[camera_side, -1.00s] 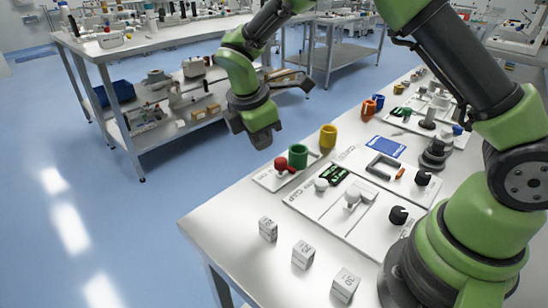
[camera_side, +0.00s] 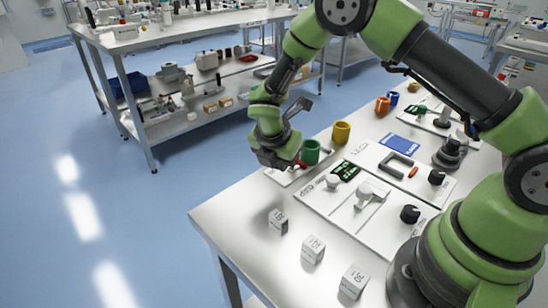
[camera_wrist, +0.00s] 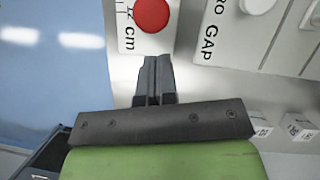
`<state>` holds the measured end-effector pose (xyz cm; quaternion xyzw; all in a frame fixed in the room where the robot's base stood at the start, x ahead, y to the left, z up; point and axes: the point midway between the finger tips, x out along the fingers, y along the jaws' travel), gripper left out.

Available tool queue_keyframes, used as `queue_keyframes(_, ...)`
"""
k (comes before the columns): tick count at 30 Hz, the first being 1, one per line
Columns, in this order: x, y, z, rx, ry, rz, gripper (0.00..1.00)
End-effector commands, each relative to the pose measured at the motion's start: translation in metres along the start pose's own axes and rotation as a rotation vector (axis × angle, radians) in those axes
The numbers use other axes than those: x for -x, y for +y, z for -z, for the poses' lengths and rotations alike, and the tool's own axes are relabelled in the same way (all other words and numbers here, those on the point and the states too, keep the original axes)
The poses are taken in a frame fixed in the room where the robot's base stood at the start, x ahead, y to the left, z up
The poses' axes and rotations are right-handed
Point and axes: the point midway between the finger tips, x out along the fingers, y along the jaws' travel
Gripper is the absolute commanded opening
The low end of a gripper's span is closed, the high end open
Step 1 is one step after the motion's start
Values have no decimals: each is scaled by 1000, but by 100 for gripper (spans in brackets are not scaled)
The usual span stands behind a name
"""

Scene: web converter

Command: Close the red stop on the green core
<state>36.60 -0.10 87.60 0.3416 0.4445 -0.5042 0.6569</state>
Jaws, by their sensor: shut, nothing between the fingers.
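The green core (camera_side: 310,152) stands upright on a white plate at the far left edge of the table. The red stop (camera_wrist: 152,14) shows as a round red knob at the top of the wrist view, just ahead of my fingertips. The green core is outside the wrist view.
A yellow cup (camera_side: 341,132) stands behind the green core. A white panel (camera_side: 335,208) with knobs and a display lies to the right. Several marked cubes (camera_side: 313,249) stand near the front edge. The table's left edge drops to blue floor (camera_wrist: 50,70).

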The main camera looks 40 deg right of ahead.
Motion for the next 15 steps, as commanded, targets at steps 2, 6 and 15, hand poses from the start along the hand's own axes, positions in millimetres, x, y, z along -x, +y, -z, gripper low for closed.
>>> queue_keyframes(2,-3,0,-8,-2,0,1,0)
queue_keyframes(6,-6,0,-15,0,0,0,0)
queue_keyframes(15,-6,0,-16,1,0,0,0)
